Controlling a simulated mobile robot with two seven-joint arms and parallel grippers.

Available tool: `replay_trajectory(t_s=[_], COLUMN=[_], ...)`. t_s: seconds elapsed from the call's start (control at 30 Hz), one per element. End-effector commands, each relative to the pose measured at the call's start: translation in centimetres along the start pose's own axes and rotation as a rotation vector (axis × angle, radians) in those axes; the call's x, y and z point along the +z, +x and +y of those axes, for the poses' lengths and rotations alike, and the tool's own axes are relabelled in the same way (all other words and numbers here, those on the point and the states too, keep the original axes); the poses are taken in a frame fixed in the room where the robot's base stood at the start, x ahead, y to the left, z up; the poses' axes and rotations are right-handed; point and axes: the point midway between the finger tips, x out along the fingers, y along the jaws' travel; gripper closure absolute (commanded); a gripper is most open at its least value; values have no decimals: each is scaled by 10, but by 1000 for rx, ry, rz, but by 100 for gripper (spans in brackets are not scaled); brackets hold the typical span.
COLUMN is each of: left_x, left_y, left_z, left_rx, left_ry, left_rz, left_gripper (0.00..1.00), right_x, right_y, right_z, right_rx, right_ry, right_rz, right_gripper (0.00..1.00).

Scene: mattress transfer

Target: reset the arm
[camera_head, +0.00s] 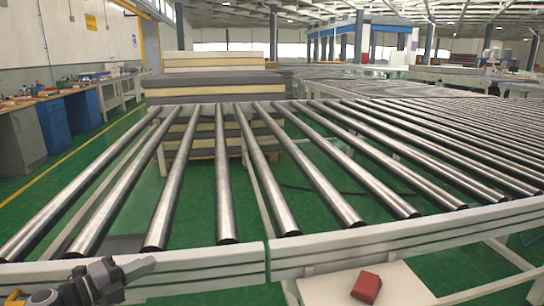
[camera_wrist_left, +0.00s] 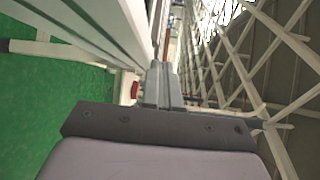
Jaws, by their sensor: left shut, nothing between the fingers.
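My left gripper (camera_head: 142,266) is at the lower left of the head view, just in front of the conveyor's near white rail. Its fingers point to the right. In the left wrist view my left gripper (camera_wrist_left: 160,82) shows its fingers together with nothing between them. My right gripper is not in view.
The roller conveyor (camera_head: 224,190) with its pale side rail (camera_head: 390,240) spans the front. A red block (camera_head: 366,287) lies on a white surface (camera_head: 330,292) at the lower right. Stacked mattresses (camera_head: 215,82) stand behind the rollers. Workbenches with blue cabinets (camera_head: 54,125) line the left.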

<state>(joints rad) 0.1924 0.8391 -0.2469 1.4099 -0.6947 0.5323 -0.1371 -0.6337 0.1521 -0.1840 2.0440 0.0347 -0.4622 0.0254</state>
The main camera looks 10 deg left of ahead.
Motion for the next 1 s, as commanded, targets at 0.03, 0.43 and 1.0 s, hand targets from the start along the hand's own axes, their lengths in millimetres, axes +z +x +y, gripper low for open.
replay_trajectory(t_s=[0.03,0.43,1.0], left_x=[-12,-73,-222], left_y=[6,-5,-122], left_z=[3,43,114], left_rx=[-25,-42,417], left_ry=[-65,-641,-1432], left_rz=[-47,-508,-1072], left_gripper=[100,100,100], right_x=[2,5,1], right_y=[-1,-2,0], right_z=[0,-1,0], right_rx=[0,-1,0], right_ry=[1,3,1], right_rz=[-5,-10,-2], right_gripper=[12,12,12])
